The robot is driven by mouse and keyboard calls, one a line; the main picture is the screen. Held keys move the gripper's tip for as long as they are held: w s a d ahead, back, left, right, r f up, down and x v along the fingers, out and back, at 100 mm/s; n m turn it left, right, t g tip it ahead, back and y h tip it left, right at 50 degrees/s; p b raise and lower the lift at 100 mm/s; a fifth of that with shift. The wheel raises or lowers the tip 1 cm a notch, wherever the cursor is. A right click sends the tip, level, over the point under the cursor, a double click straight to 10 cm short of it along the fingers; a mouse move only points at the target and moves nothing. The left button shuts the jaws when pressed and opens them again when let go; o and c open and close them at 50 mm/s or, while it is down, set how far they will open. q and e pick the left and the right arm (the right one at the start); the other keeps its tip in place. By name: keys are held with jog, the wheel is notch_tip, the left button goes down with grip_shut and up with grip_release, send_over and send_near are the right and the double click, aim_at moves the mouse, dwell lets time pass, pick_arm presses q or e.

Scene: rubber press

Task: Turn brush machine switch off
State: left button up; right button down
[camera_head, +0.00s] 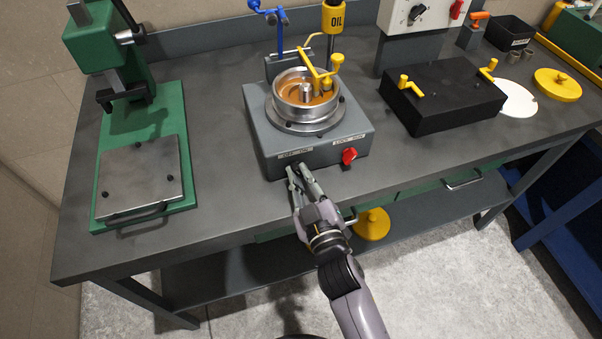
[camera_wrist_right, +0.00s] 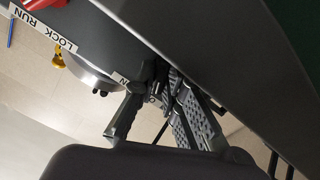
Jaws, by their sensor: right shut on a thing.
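The brush machine (camera_head: 262,136) is a grey box with a steel bowl (camera_head: 305,98) on top, standing near the table's front edge. Its front has two labels. Under the left label (camera_head: 296,153), too small to read surely, my right gripper (camera_head: 297,171) is shut on a small dark switch knob (camera_wrist_right: 155,88). The fingers mostly hide the knob, so its angle cannot be told. A red switch (camera_head: 349,156) sits under the right label, which reads LOCK RUN in the wrist view (camera_wrist_right: 45,30). My left gripper is not in view.
A green press (camera_head: 187,160) with a steel plate stands on the left of the grey table (camera_head: 235,205). A black box (camera_head: 440,105) with yellow handles stands on the right. A yellow round piece (camera_head: 371,224) shows below the table's front edge.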

jog(key=shift+n, duration=0.4)
jog(key=c, duration=1.7)
grip_release()
jog(key=shift+o, duration=0.2)
jog(key=shift+s+d+f, duration=0.1)
jog(key=shift+s+d, duration=0.05)
jog(key=shift+s, duration=0.3)
jog(key=v, duration=1.1)
